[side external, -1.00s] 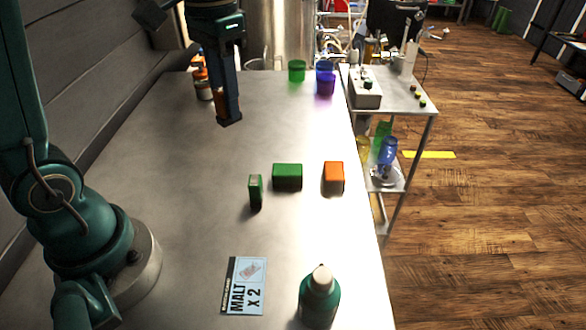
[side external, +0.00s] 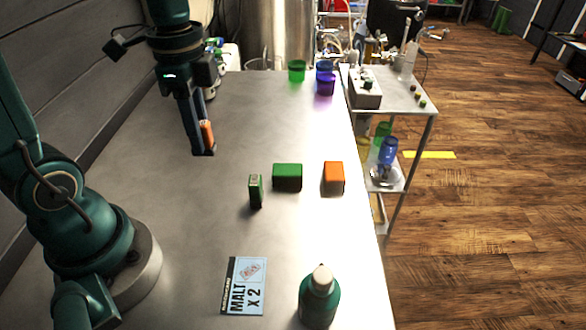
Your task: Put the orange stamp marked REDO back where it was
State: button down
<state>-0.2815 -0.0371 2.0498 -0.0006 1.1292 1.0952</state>
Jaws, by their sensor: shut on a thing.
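My gripper (side external: 203,150) is at the left rear of the steel table, pointing down. It is shut on a small orange thing (side external: 207,132), which looks like the orange stamp. The fingers hide most of it, and no REDO marking can be read. It appears held above the table top. Another orange block (side external: 334,176) sits on the table at the right edge, with no readable marking. A green block (side external: 287,177) lies just left of it. A narrow green block (side external: 256,190) stands further left.
A blue MALT X 2 card (side external: 245,286) lies near the front. A green bottle (side external: 319,298) stands right of it. Green (side external: 297,71) and purple (side external: 326,85) cups stand at the back right. The table middle (side external: 190,215) is clear.

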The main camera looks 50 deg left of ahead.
jog(key=shift+s+f, duration=0.1)
jog(key=shift+s, duration=0.25)
jog(key=shift+d+f, duration=0.1)
jog(key=d+f, duration=0.2)
jog(key=d, duration=0.1)
jog(key=d+f, duration=0.2)
jog(key=d, duration=0.2)
jog(key=w+d+f, duration=0.1)
jog(key=d+f, duration=0.1)
jog(key=d, duration=0.2)
jog(key=shift+w+f, duration=0.1)
jog(key=shift+f, duration=2.25)
jog(key=c, duration=0.7)
grip_release()
jog(key=shift+f, duration=0.15)
